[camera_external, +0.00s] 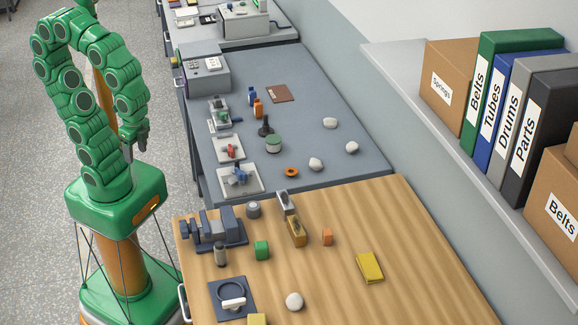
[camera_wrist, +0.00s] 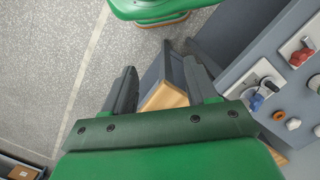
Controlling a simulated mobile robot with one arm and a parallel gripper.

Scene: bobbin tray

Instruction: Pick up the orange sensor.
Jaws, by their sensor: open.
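Several small orange things show in the external view, and I cannot tell for certain which is the sensor. An upright orange piece (camera_external: 258,108) stands beside a blue one (camera_external: 252,96) on the grey bench. An orange ring (camera_external: 291,172) lies near the grey bench's front edge. My gripper (camera_external: 136,136) hangs left of the grey bench, above the floor side, away from all of these. In the wrist view its two fingers (camera_wrist: 160,88) are apart with nothing held between them.
The wooden table (camera_external: 430,265) holds a vise (camera_external: 216,229), a green block (camera_external: 262,250) and a yellow pad (camera_external: 369,267). The grey bench (camera_external: 300,85) carries fixtures along its left edge and several pale lumps. A shelf with binders (camera_external: 502,90) overhangs at the right.

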